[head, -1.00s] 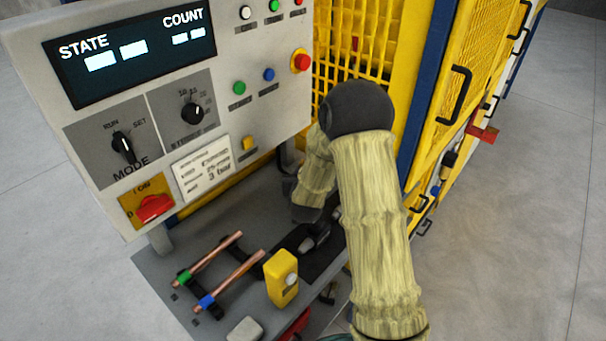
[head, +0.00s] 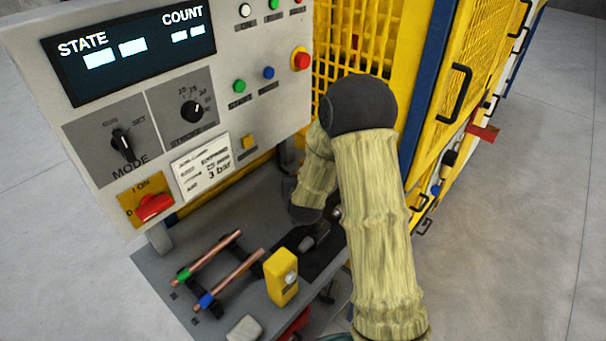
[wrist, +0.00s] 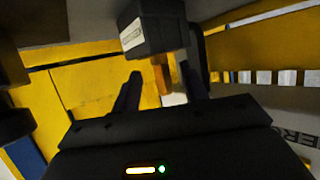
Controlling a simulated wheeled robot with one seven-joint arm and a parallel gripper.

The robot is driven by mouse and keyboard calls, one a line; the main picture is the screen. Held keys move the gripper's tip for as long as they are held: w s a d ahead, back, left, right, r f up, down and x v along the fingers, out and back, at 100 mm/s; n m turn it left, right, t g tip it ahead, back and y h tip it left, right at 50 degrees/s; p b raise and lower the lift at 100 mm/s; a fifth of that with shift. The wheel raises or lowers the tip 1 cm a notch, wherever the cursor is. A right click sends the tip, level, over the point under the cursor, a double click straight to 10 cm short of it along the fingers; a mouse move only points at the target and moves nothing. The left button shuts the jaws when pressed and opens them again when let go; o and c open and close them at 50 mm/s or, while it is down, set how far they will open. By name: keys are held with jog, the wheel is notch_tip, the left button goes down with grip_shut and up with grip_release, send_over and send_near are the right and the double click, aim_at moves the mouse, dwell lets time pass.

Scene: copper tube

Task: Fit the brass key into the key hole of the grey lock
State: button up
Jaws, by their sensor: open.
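In the wrist view my gripper (wrist: 162,82) is open, with its two dark fingers spread apart. A small orange-brown piece (wrist: 162,73), which may be the brass key, shows between and beyond the fingertips; I cannot tell whether either finger touches it. Just above it is a dark grey block (wrist: 152,30) with a white label, possibly the grey lock. No key hole can be made out. In the head view my own sleeved arm hides the fingers, and I cannot make out the key or the lock for sure.
A control panel (head: 225,75) stands over the grey bench (head: 165,268) at left. Two copper tubes (head: 232,274) lie on black holders, beside a yellow box (head: 282,278) with a button. Yellow mesh guarding (head: 440,110) stands behind and right of my arm.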

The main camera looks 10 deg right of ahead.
jog(key=b+v, duration=0.1)
jog(key=v, duration=0.9)
jog(key=shift+s+b, duration=0.3)
